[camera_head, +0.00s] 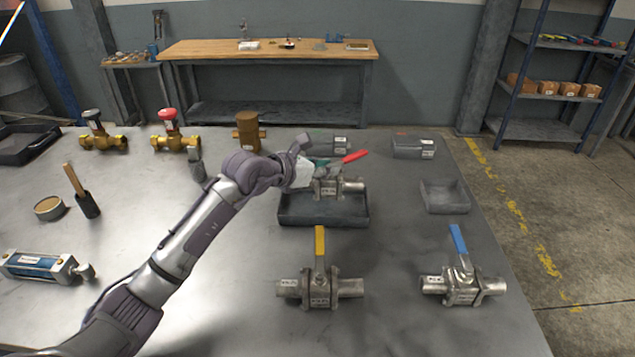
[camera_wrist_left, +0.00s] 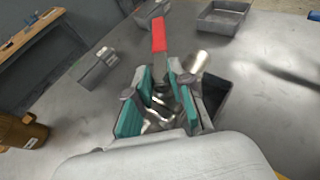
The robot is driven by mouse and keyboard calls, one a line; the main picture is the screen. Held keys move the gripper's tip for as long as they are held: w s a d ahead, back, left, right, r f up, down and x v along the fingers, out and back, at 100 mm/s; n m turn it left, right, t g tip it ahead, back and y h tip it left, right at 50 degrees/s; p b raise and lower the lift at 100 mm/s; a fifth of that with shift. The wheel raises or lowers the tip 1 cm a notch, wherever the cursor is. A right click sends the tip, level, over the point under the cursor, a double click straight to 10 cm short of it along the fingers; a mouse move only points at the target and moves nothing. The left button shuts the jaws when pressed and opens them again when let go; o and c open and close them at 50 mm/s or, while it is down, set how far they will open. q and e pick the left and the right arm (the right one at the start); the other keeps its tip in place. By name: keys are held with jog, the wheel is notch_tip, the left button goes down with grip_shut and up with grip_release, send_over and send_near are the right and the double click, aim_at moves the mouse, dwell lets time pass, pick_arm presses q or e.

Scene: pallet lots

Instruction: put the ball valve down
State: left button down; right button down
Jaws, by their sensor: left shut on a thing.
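A steel ball valve with a red handle (camera_head: 340,159) is at or just over a dark grey tray (camera_head: 325,221) in the head view. My left gripper (camera_head: 322,170) is shut on this valve. In the left wrist view the valve (camera_wrist_left: 158,35) sits between the two green-padded fingers (camera_wrist_left: 157,100), its red handle pointing away. Part of the tray (camera_wrist_left: 216,92) shows beside the fingers. The gripper hides part of the valve, and I cannot tell whether the valve touches the tray floor. My right gripper is not in view.
A yellow-handled valve (camera_head: 320,288) and a blue-handled valve (camera_head: 462,285) stand in front. Two brass valves (camera_head: 103,142) (camera_head: 175,143) and a brown fitting (camera_head: 248,132) stand at the back. A small empty tray (camera_head: 444,197) is at right.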

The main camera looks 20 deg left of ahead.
aim_at(317, 183)
pick_arm(q)
jog(key=shift+w+a+f, duration=0.1)
jog(key=shift+a+f, duration=0.15)
jog(key=shift+a, duration=0.25)
jog(key=shift+w+a+f, duration=0.1)
jog(key=shift+a+f, duration=0.15)
jog(key=shift+a, duration=0.2)
jog(key=shift+f, duration=1.95)
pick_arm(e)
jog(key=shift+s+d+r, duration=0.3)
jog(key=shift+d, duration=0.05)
pick_arm(q)
jog(key=c, duration=1.5)
grip_release()
jog(key=shift+s+f, duration=0.1)
jog(key=shift+f, duration=0.1)
jog(key=o, duration=0.5)
jog(key=shift+c, duration=0.2)
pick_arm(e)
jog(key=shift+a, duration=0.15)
pick_arm(q)
jog(key=shift+r, duration=0.1)
